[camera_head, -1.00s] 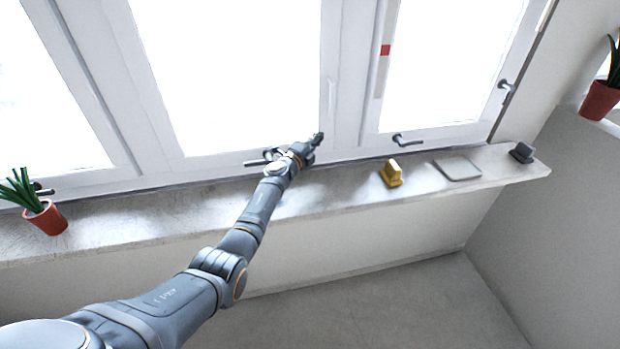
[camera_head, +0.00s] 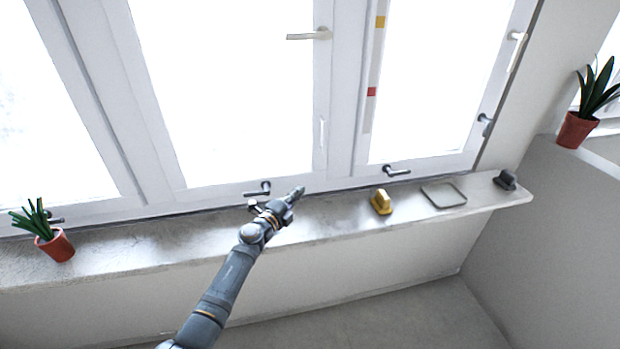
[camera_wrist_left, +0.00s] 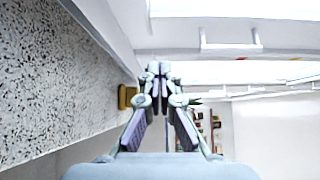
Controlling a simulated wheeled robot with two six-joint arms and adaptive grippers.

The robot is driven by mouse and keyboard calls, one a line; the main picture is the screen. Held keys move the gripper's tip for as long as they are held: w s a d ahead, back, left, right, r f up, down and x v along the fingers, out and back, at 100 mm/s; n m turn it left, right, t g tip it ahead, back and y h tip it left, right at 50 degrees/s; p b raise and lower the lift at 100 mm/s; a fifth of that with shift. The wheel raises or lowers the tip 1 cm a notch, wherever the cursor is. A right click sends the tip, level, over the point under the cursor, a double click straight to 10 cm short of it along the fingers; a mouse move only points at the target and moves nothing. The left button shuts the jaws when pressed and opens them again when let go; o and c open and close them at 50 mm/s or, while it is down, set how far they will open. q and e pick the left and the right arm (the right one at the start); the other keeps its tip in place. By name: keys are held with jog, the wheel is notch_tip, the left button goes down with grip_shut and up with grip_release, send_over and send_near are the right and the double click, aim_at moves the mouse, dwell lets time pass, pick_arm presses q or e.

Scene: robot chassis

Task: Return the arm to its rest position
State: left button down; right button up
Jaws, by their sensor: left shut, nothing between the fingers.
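My left arm comes in from the bottom of the head view and reaches up to the window sill. Its left gripper (camera_head: 294,193) is over the sill, near the lower window handle (camera_head: 258,189). In the left wrist view the left gripper (camera_wrist_left: 159,68) has its fingertips together with nothing between them. The right gripper is in neither view.
The sill (camera_head: 330,213) holds a yellow object (camera_head: 381,202), a flat light square tray (camera_head: 443,195), a dark grey object (camera_head: 505,180) and a potted plant (camera_head: 57,245). Another plant (camera_head: 576,130) stands at the right. The floor (camera_head: 400,320) in view is bare.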

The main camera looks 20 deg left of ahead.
pick_arm(q)
jog(key=s+a+f+n+g+y, duration=0.25)
jog(key=s+a+n+y, duration=0.2)
jog(key=s+n, duration=0.35)
jog(key=s+a+f+n+g+y, duration=0.2)
jog(key=s+a+n+g+y, duration=0.15)
jog(key=s+n+y, duration=0.4)
jog(key=s+d+f+n+g+h, duration=0.25)
jog(key=s+d+g+h, duration=0.2)
jog(key=s, duration=0.75)
jog(key=s+d+f+n+g+h, duration=0.25)
jog(key=s+d+g, duration=0.2)
jog(key=s, duration=0.75)
notch_tip(320, 180, down, 29)
jog(key=s+a+b, duration=0.1)
jog(key=s+a, duration=0.2)
jog(key=s+f+g, duration=0.1)
jog(key=s+f, duration=1.5)
jog(key=s, duration=0.1)
jog(key=shift+s+a+f+b, duration=0.15)
jog(key=shift+s+a+b, duration=0.2)
jog(key=shift+b, duration=0.1)
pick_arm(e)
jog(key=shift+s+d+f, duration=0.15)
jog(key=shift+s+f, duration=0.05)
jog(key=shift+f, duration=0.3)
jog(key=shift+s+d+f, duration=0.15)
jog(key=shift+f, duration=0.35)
